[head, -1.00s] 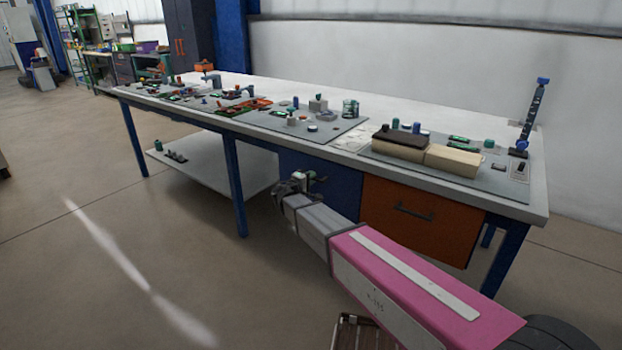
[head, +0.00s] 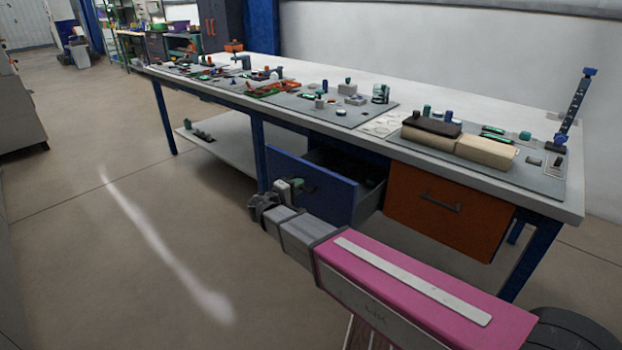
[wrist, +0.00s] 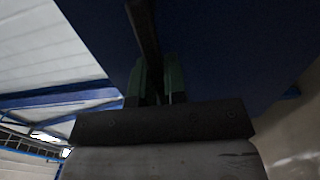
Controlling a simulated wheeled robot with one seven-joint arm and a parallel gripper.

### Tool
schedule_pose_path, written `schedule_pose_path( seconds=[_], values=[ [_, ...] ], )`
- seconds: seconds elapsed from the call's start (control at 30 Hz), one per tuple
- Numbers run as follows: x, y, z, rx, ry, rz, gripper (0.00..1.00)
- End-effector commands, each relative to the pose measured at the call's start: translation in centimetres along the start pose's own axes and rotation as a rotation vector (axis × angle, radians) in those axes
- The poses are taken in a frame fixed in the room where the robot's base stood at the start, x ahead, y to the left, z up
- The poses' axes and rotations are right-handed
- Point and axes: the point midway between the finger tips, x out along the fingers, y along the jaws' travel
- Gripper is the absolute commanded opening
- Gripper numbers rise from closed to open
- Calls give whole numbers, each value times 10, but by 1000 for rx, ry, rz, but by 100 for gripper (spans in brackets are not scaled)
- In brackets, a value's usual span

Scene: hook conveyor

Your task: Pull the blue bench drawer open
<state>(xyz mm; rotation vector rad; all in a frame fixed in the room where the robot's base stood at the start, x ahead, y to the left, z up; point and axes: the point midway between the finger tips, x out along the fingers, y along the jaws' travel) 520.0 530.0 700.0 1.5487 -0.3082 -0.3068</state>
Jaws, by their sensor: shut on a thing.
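The blue bench drawer (head: 317,185) stands partly pulled out under the workbench, and its dark inside shows behind the front panel. My gripper (head: 294,187) is at the drawer front, shut on its dark handle. In the wrist view the blue drawer front (wrist: 225,50) fills much of the picture. The two green fingers of my gripper (wrist: 156,85) close on either side of the dark handle bar (wrist: 145,30). In the head view my gripper and arm hide part of the handle.
An orange drawer (head: 450,210) to the right is closed. The workbench top (head: 480,130) carries grey boards with many small parts. A blue bench leg (head: 259,150) and a low white shelf (head: 225,145) are to the left. The floor (head: 150,260) at the left front is clear.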

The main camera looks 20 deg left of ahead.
Motion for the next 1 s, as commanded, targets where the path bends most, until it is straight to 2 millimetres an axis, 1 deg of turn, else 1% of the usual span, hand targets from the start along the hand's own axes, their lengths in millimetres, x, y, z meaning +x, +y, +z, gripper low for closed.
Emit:
schedule_pose_path(
  seconds=[0.03,0.1,0.3,0.5,0.87,0.9,0.93,0.97,1.0],
  values=[
    [-12,0,1,-1,2,-1,0],
    [-23,0,1,-1,1,-1,0],
    [-46,-1,0,0,0,-3,0],
    [-54,-1,0,0,-1,-3,0],
    [-55,-1,0,0,-2,-3,0],
    [-55,-1,0,0,-2,-3,26],
    [-55,-1,0,0,-1,-3,35],
    [-55,-1,0,0,-1,-3,38],
    [-55,-1,0,0,-1,-3,38]
  ],
)
